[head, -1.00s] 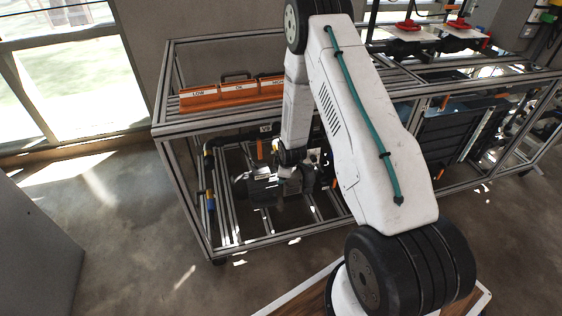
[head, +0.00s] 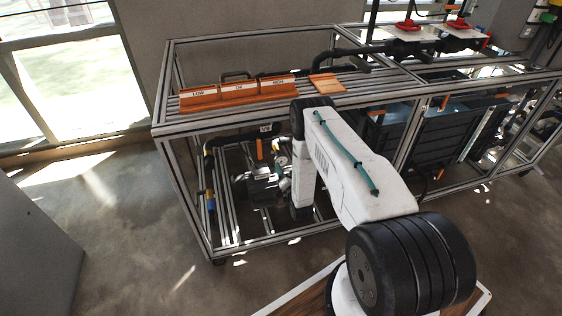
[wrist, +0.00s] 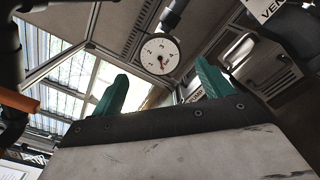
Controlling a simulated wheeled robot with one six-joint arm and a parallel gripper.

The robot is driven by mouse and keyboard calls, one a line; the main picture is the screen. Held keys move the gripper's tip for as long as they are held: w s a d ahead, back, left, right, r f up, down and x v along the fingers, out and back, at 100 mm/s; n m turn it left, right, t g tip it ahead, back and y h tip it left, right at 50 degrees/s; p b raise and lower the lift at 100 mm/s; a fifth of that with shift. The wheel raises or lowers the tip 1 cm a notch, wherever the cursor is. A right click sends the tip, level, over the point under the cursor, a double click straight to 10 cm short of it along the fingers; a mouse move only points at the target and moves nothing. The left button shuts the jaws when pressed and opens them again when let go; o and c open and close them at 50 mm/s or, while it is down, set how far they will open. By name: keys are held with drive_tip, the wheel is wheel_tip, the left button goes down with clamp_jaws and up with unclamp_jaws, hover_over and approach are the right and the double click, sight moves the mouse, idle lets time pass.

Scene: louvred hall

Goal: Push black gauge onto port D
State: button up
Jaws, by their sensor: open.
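In the wrist view, a round gauge (wrist: 158,55) with a white dial, dark rim and red pointer is on a dark stem or pipe (wrist: 172,14). It shows beyond and between the green fingers of my gripper (wrist: 161,84). The fingers are wide apart, with nothing visibly held between them. I cannot tell how close they are to the gauge. In the head view, a small pale disc (head: 282,160) inside the frame may be this gauge. My arm hides the fingers there. No port letter D is readable.
The metal frame rack (head: 182,132) has rails and posts close around my arm. Orange trays (head: 237,95) with labels stand on top. A dark motor-like unit (head: 262,188) sits inside. Red-handled valves (head: 408,25) are at the back right.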

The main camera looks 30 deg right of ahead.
sight(281, 161)
drive_tip(key=shift+x, duration=3.7)
clamp_jaws()
drive_tip(key=v, duration=0.7)
